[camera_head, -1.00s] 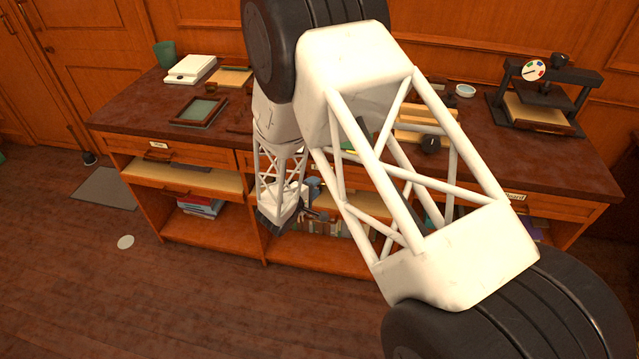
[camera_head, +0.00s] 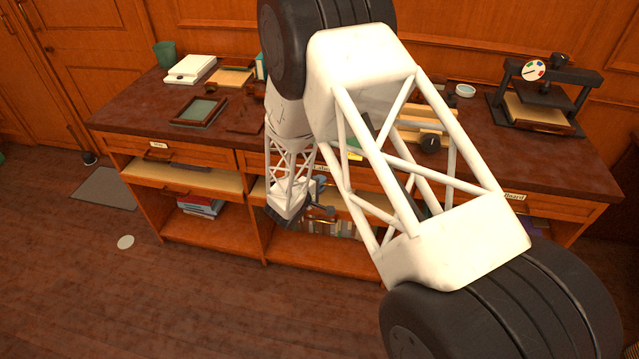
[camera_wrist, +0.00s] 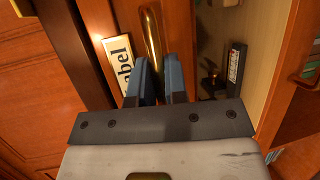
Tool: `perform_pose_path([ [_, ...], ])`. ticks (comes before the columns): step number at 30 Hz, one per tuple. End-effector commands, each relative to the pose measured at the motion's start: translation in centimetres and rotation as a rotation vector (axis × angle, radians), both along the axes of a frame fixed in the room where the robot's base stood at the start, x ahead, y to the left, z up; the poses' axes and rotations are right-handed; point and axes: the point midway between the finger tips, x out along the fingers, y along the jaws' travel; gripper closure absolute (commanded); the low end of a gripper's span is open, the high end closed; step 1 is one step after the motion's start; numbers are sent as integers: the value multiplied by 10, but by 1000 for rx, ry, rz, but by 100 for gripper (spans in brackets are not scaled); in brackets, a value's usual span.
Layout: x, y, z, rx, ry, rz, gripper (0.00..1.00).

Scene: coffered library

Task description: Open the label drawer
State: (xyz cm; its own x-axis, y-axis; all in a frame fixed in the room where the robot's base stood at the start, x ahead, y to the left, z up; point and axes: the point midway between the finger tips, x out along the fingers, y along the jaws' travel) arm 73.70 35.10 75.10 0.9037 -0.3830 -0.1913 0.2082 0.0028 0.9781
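The label drawer shows in the wrist view as an orange wooden front (camera_wrist: 40,105) with a white plate (camera_wrist: 119,60) reading "Label". A brass bar handle (camera_wrist: 152,35) runs beside the plate. The two blue fingers of my gripper (camera_wrist: 160,72) lie on either side of the handle with only a narrow gap, and appear shut on it. In the head view my gripper (camera_head: 318,205) is at the middle of the desk front, beside the drawer. My arm hides most of the drawer there, and I cannot tell how far out it stands.
The dark desk top (camera_head: 120,112) carries a frame (camera_head: 199,111), a white box (camera_head: 191,69) and a press (camera_head: 545,95). A left drawer (camera_head: 185,154) sits beside the label drawer. Books (camera_head: 201,207) lie on a low shelf.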

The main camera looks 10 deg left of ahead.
Motion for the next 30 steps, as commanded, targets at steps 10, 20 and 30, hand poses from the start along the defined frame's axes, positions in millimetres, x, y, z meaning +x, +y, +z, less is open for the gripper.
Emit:
perform_pose_path([
  [10, -2, 0, 0, 0, 0, 0, 100],
  [20, -31, 0, 0, 0, 0, 1, 100],
  [30, -106, 0, 0, -1, 1, 3, 100],
])
